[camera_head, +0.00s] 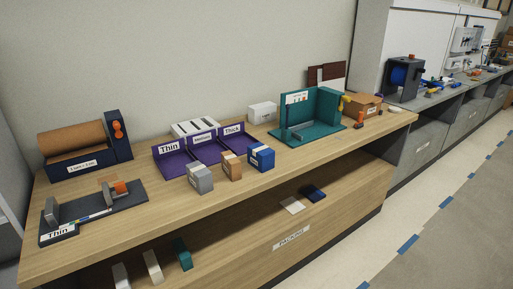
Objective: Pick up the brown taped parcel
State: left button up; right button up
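A small brown parcel (232,167) with a pale strip of tape on top stands upright on the wooden bench (300,164). It is between a grey parcel (200,179) on its left and a blue parcel (261,158) on its right, all near the bench's front edge. The brown parcel is in front of the purple bins and nothing covers its front. Neither of my grippers is in view.
Purple bins (170,161) labelled Thin and Thick stand behind the parcels. A teal stand (323,105) and an open brown carton (362,105) are further right. A paper roll holder (75,142) and a dark tray (128,203) are left. The floor in front is clear.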

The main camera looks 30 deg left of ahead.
aim_at(232, 165)
jog(key=i+u, duration=0.25)
jog(key=i, duration=0.2)
jog(key=i+l+u, duration=0.3)
jog(key=i, duration=0.15)
jog(key=i+l+u, duration=0.25)
jog(key=i, duration=0.2)
